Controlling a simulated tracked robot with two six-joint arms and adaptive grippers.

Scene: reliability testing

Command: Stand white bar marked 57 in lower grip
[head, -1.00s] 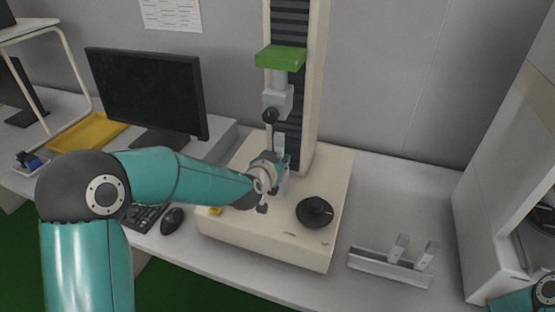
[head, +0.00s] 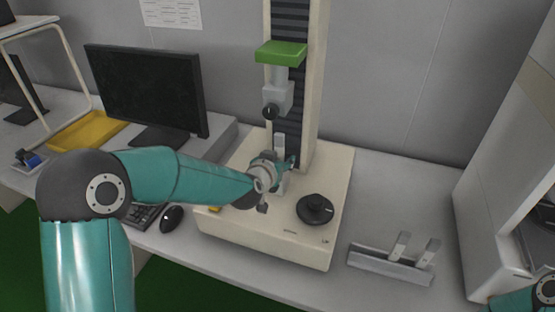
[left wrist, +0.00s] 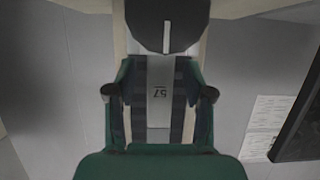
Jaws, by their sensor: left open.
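The white bar marked 57 (head: 279,142) stands upright at the tester's lower grip (head: 281,186), below the upper grip (head: 276,98). My left gripper (head: 281,164) is at the bar, open. In the left wrist view, the bar (left wrist: 160,92) shows its number upside down between the two spread fingers of my left gripper (left wrist: 160,105). The gripper hides much of the bar's lower part and the lower grip in the head view, so how the bar's foot is seated cannot be told. My right gripper is out of view.
A rack (head: 390,265) with two light bars stands right of the tester base (head: 265,240). A black knob (head: 315,208) sits on the base. A monitor (head: 147,92), mouse (head: 172,218) and yellow tray (head: 85,131) are to the left. The bench behind the rack is clear.

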